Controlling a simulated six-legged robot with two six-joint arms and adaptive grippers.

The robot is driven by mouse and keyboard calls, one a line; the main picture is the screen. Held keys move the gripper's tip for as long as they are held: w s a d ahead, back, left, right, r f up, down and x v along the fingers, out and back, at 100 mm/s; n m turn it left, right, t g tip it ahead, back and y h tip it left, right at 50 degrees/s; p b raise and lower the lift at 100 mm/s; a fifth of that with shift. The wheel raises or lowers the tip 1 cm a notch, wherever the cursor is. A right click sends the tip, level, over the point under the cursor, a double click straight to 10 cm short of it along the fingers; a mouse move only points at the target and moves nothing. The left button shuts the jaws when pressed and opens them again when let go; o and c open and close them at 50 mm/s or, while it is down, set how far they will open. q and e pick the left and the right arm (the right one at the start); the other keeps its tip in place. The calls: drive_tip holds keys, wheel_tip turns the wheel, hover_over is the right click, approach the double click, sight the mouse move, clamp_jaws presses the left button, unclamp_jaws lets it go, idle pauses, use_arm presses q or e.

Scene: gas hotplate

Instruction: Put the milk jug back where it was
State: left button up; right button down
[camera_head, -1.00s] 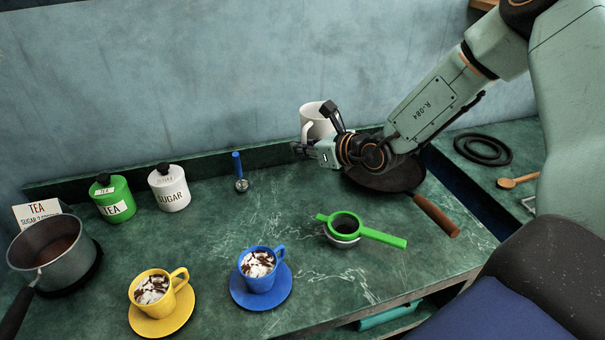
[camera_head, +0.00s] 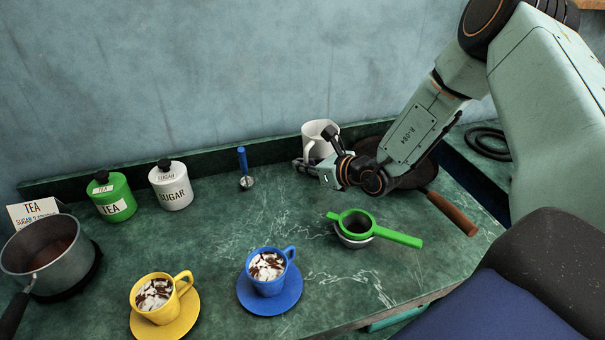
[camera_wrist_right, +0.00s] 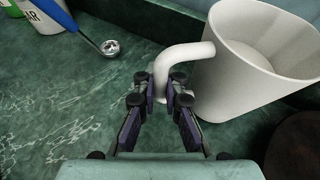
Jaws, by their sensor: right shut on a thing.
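The white milk jug (camera_head: 318,141) stands upright at the back of the green counter, near the wall, in the head view. My right gripper (camera_head: 310,164) is at its left front side, low by the handle. In the right wrist view the jug (camera_wrist_right: 240,75) is at the upper right, with its handle reaching left. The fingers of my right gripper (camera_wrist_right: 172,95) are shut on the lower part of the handle. The jug's base is partly hidden, so contact with the counter is hard to tell. My left gripper is not in view.
A dark pan (camera_head: 418,176) lies right of the jug, partly under my right arm. A green strainer (camera_head: 357,222) sits in front. A blue-handled ladle (camera_head: 246,170) lies to the left. Yellow (camera_head: 155,295) and blue (camera_head: 267,268) cups and canisters (camera_head: 171,186) stand farther left.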

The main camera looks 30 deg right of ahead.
drive_tip(key=shift+f, duration=0.75)
drive_tip(key=shift+s+a+f, duration=0.1)
drive_tip(key=shift+a+f, duration=0.05)
drive_tip(key=shift+a, duration=0.3)
drive_tip(key=shift+d, duration=0.25)
drive_tip(key=c, duration=1.8)
unclamp_jaws()
drive_tip(key=shift+f, duration=0.2)
drive_tip(key=o, duration=0.4)
drive_tip(key=shift+a+r, duration=0.2)
drive_tip(key=shift+c, duration=0.2)
drive_tip(key=shift+d+f, duration=0.1)
drive_tip(key=shift+d, duration=0.1)
drive_tip(key=p+v, duration=0.6)
drive_tip(key=v, duration=0.6)
